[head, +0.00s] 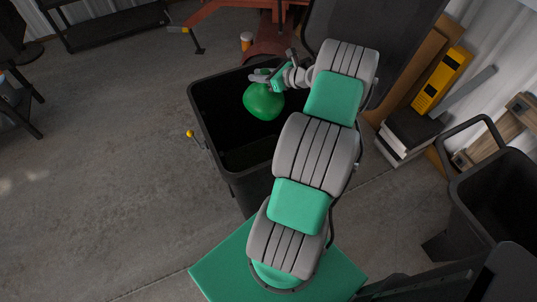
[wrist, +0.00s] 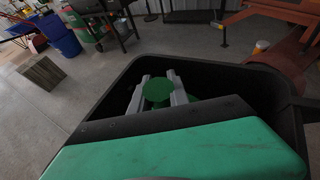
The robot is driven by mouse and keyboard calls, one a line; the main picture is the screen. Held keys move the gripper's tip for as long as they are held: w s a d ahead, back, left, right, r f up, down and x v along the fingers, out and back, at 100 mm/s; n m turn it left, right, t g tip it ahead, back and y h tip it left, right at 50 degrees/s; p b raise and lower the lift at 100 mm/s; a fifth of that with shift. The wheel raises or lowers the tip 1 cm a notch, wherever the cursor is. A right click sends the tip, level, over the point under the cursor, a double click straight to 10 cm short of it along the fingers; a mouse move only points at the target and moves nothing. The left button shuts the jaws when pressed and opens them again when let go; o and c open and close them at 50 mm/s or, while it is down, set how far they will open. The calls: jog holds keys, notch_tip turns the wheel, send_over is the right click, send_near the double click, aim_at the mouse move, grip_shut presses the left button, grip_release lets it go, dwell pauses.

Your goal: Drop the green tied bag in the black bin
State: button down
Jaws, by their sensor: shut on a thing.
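The green tied bag (head: 264,102) hangs from my gripper (head: 262,77) in the head view, over the opening of the black bin (head: 203,118). In the wrist view the top of the green bag (wrist: 157,91) shows between the two grey fingers of my gripper (wrist: 158,88), which is shut on it. The black bin's rim (wrist: 215,62) surrounds the bag and fingers there. The bag's lower part is hidden in the wrist view. The bin's inside is dark, and part of it is hidden behind my arm in the head view.
A second dark bin (head: 492,200) stands at the right. A yellow case (head: 442,80) and stacked boxes (head: 408,135) lean near the wall. A red metal frame (head: 225,10) and an orange cup (head: 246,40) are behind the black bin.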

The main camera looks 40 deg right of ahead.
jog(key=shift+f, duration=0.35)
jog(key=shift+r, duration=0.1)
jog(key=c, duration=1.6)
grip_release()
jog(key=o, duration=0.4)
jog(key=shift+o, duration=0.2)
jog(key=v, duration=0.7)
jog(key=shift+s+d+r+b, duration=0.1)
jog(key=shift+s+b, duration=0.2)
jog(key=shift+s, duration=0.1)
